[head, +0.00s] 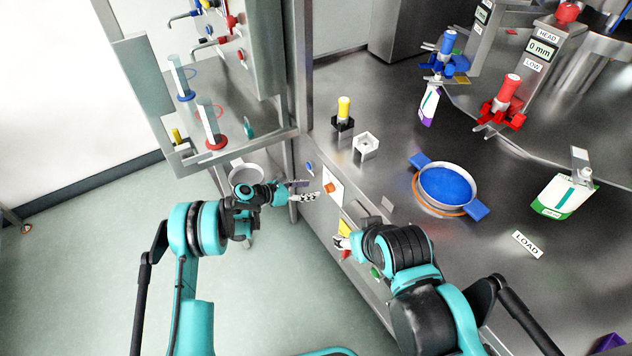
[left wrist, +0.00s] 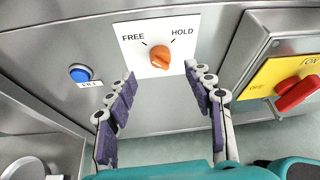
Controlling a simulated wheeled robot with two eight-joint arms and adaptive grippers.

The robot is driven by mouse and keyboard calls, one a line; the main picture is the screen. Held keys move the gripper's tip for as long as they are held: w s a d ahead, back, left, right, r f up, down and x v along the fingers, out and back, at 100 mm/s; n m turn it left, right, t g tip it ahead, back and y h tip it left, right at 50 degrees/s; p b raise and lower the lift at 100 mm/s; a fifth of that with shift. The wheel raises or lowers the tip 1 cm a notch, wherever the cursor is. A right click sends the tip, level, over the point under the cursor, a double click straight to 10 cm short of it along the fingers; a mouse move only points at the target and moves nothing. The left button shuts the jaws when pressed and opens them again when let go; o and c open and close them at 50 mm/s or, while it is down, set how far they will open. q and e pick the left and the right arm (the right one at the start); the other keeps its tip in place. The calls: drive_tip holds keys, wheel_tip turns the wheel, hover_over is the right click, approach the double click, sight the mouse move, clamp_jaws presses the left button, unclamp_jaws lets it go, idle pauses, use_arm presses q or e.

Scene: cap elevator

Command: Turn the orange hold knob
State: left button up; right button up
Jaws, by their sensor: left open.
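The orange hold knob (left wrist: 161,58) sits on a white plate (left wrist: 136,36) marked FREE and HOLD on the steel front panel. In the head view the knob (head: 330,188) shows just beyond the left fingertips. My left gripper (left wrist: 160,82) is open, its two fingers spread to either side below the knob, with nothing between them. It also shows in the head view (head: 311,190). My right gripper (head: 343,242) is lower on the same panel, mostly hidden behind its own wrist, and its jaws are unclear.
A blue FILL button (left wrist: 81,73) is left of the knob. A red switch on a yellow plate (left wrist: 258,78) is to the right. On the steel counter stand a blue-filled pan (head: 447,186), a white square cup (head: 366,145) and a yellow-topped plunger (head: 343,112).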

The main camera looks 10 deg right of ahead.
sight(325, 188)
use_arm(q)
drive_tip(key=shift+n, duration=0.3)
drive_tip(key=b+x, duration=0.1)
drive_tip(key=x, duration=0.3)
drive_tip(key=b+x, duration=0.1)
drive_tip(key=x, duration=0.3)
drive_tip(key=shift+f+b, duration=0.35)
drive_tip(key=shift+f, duration=0.15)
drive_tip(key=c, duration=1.2)
